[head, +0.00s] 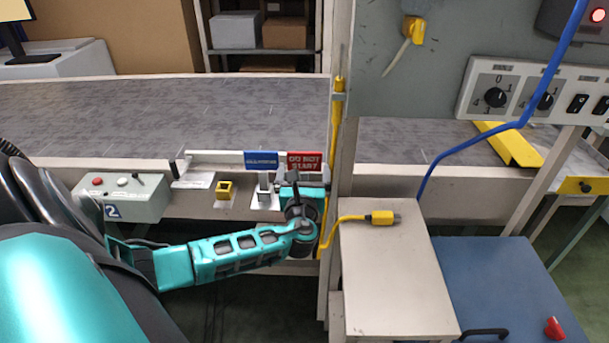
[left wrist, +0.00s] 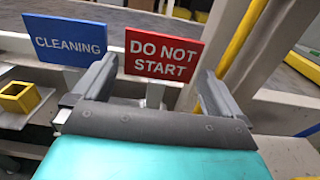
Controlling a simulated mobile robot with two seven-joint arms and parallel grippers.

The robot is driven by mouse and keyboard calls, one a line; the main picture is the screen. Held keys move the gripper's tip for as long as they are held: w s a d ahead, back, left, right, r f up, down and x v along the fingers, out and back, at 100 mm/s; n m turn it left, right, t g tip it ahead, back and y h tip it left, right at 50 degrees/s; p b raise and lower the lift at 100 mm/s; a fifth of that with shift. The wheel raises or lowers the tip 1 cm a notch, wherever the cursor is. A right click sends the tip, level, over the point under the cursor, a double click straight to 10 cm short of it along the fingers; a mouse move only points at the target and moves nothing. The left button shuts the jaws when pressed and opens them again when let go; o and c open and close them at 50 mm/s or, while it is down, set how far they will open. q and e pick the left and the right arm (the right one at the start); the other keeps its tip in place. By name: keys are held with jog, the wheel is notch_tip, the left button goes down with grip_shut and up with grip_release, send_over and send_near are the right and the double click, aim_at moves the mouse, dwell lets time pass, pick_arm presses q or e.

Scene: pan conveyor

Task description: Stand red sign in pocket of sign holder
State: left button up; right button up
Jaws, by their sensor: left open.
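The red sign reading DO NOT START (head: 305,161) stands upright on the ledge beside the conveyor; it also shows in the left wrist view (left wrist: 163,54), with a pale stem below its panel. My left gripper (head: 303,181) is open just in front of it. In the left wrist view its two fingers (left wrist: 158,88) spread to either side of the stem, below the panel, and I see no contact. A small yellow open-topped pocket (head: 225,188) on a pale plate, likely the sign holder, stands to the left and is empty. My right gripper is out of view.
A blue CLEANING sign (head: 261,160) stands close left of the red one. A control box (head: 123,197) sits further left. A grey post (head: 345,120) with a yellow strip rises close right of my gripper. A yellow-ended cable (head: 382,217) lies on the pale cabinet top.

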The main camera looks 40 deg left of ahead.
pick_arm(q)
jog(key=shift+w+a, duration=0.4)
jog(key=shift+w, duration=0.05)
jog(key=c, duration=0.8)
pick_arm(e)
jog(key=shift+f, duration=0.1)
